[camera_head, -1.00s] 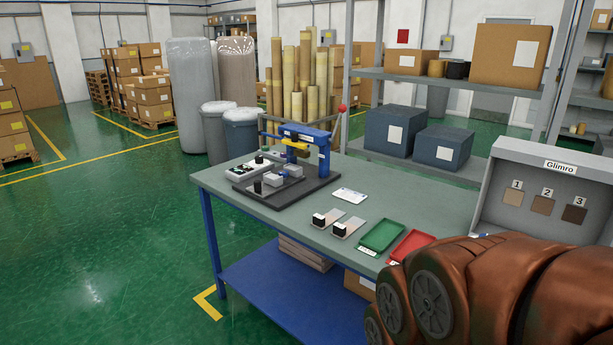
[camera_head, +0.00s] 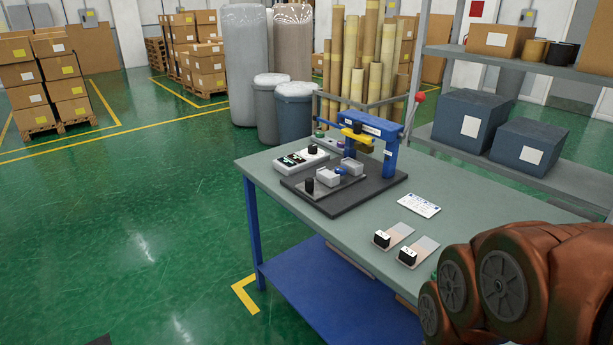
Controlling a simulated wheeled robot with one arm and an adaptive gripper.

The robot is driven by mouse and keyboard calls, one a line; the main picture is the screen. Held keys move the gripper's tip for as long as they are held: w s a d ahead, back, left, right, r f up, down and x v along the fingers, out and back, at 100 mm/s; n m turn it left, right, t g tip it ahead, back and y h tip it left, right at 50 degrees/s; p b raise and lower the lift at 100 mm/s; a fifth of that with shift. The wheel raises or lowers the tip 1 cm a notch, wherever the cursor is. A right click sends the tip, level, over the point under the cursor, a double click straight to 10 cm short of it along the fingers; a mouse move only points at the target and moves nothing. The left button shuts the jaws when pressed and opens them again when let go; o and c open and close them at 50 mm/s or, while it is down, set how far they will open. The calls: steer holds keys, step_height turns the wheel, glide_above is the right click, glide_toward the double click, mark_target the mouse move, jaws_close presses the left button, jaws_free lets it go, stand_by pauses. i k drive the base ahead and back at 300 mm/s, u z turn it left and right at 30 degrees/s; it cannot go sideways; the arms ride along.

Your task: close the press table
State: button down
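A small blue press (camera_head: 385,138) with a red-knobbed lever stands on a dark base plate (camera_head: 368,200) on the grey-green workbench (camera_head: 300,222). A yellow part sits under its top beam. In front of the beam is a low grey table or slide (camera_head: 334,180) with light grey blocks and a black knob (camera_head: 309,186). It appears to extend toward the front left of the base; how far out it is I cannot tell. My arm's brown links fill the lower right. My gripper is not in view.
A white control box (camera_head: 301,160) with buttons sits left of the press. A white card (camera_head: 419,205) and two small plates with black blocks (camera_head: 382,239) lie to the right. Shelves with blue boxes (camera_head: 470,123) stand behind. Green floor is free at left.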

mark_target(327, 183)
steer(key=u, duration=0.8)
steer(key=i, duration=0.8)
steer(key=u, duration=0.95)
